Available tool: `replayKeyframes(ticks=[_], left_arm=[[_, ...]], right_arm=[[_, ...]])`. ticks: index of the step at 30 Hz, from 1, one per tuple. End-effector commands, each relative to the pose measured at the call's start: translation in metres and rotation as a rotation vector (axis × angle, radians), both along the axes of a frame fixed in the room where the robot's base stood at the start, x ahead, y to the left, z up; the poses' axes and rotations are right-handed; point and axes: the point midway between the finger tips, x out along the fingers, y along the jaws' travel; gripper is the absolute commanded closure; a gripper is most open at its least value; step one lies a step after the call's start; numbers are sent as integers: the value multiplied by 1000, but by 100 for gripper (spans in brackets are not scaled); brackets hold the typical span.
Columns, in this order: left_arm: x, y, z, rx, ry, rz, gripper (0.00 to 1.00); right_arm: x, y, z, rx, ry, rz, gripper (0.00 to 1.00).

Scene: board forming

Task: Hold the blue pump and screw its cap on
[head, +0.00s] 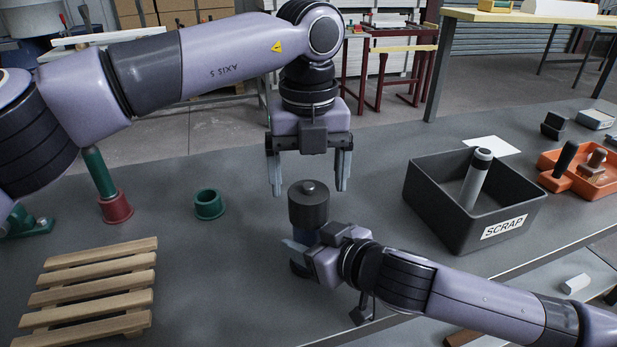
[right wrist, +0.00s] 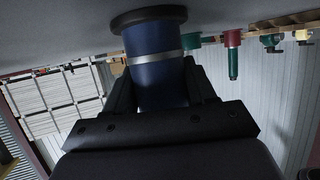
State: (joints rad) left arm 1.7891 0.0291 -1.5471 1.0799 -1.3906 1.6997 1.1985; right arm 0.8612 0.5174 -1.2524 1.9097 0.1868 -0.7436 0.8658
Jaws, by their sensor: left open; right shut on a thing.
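The blue pump (right wrist: 155,60) stands on the grey bench; the right wrist view, upside down, shows its blue body, silver band and dark base flange. My right gripper (head: 305,250) is shut around the body, one finger on each side. A dark grey cylindrical cap (head: 308,208) with a small knob sits on top of the pump in the head view. Whether it is tight cannot be told. My left gripper (head: 309,177) is open just above the cap, pointing down, fingers apart and holding nothing. My right gripper hides most of the pump body in the head view.
A dark scrap bin (head: 428,190) holding a grey cylinder stands at right, an orange tray (head: 610,180) beyond it. A green ring (head: 209,204), a red-based green cylinder (head: 99,172) and a slatted wooden pallet (head: 95,287) are at left. Bench between ring and pump is clear.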

Motion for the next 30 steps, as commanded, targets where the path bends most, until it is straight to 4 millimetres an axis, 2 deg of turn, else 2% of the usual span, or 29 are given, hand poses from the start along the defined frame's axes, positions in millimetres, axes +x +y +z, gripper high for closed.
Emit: replayKeyframes(ticks=[3, 7, 17, 23, 30], left_arm=[[0, -1, 17, -2, -4, 85, 14], [0, 0, 29, -1, -2, 163, 14], [0, 0, 32, 0, -1, 182, 14], [0, 0, 16, 1, 0, 181, 14], [0, 0, -22, 1, 1, 182, 14]], right_arm=[[0, 0, 0, 0, 0, 0, 100], [0, 0, 0, 0, 0, 0, 100], [0, 0, 0, 0, 0, 0, 100], [0, 0, 0, 0, 0, 0, 100], [0, 0, 0, 0, 0, 0, 100]])
